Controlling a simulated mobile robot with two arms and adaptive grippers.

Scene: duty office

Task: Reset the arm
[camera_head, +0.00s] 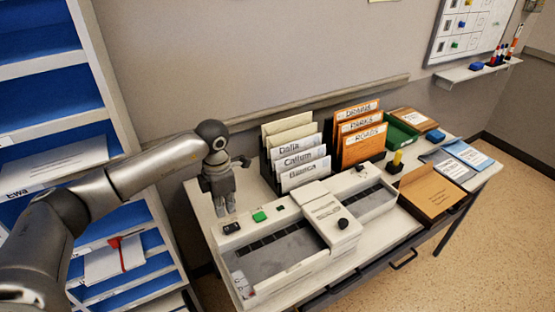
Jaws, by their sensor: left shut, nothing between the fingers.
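My left arm (150,168) reaches in from the left side of the head view, bent at the elbow. My left gripper (225,210) points down over the left end of the desk (195,205). Its fingers are together and hold nothing. It is just behind a small black item (231,228) and left of a small green block (259,216). I cannot tell whether the fingertips touch the desktop. My right gripper is not in view.
A grey machine with a long tray (275,255) fills the desk front. Name-labelled folders (300,160) and orange folders (358,135) stand behind it. A blue-backed shelf unit (90,85) is at left. Open floor (480,225) lies at right.

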